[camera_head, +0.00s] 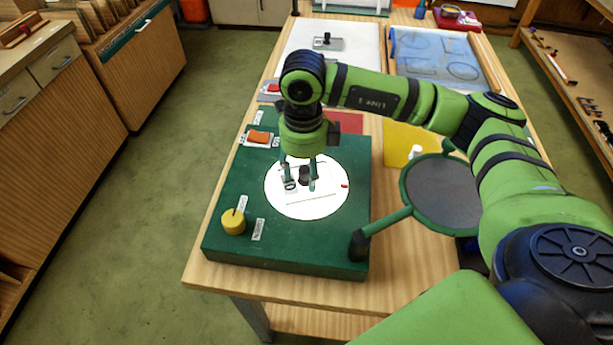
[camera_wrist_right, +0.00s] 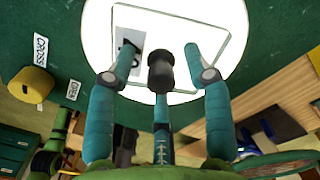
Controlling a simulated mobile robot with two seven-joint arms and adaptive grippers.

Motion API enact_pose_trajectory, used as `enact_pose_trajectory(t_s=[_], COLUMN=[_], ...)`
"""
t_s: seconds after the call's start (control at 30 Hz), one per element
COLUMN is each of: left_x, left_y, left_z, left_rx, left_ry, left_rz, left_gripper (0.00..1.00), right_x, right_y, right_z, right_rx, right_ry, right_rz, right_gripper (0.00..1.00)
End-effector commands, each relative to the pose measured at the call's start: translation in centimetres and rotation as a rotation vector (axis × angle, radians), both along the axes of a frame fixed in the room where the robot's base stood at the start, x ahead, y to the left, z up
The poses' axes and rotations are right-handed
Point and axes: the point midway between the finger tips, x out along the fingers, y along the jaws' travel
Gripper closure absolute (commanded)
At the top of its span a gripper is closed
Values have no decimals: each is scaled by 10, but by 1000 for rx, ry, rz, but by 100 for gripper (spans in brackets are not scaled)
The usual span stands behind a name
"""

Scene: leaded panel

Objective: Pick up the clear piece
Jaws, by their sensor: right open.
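The clear piece (camera_head: 325,192) is a thin see-through plate with a dark outline, lying on the bright white disc (camera_head: 318,210) of the green box. My left gripper is not in view.
The green box (camera_head: 230,255) carries a yellow knob (camera_head: 233,222) and an orange block (camera_head: 259,136). A round magnifier (camera_head: 440,195) on a green arm stands right of the disc. Behind lie a yellow sheet (camera_head: 398,145) and a blue-patterned panel (camera_head: 440,55).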

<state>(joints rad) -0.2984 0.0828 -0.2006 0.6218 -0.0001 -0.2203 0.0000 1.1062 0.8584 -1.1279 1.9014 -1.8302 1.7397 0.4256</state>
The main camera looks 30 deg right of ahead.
Motion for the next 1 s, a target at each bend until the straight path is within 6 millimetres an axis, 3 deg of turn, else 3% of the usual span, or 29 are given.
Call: enact_pose_trajectory(t_s=[0.07, 0.2, 0.67, 0.87, 0.97, 1.0], left_x=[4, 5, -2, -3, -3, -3], left_y=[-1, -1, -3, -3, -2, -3], left_z=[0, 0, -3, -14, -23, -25], left_rx=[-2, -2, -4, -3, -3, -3], left_ry=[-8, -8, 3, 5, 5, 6], left_rz=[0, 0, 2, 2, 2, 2], left_gripper=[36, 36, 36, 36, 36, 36], right_x=[0, 0, 1, 1, 2, -9], right_y=[0, 0, 0, 0, 1, 2], right_z=[0, 0, 3, 22, 41, 45], right_rx=[0, 0, 2, 2, 3, 3], right_ry=[0, 0, -3, -6, -9, -5], right_rz=[0, -1, -1, 0, 0, 4], right_gripper=[49, 99, 100, 100, 100, 100])
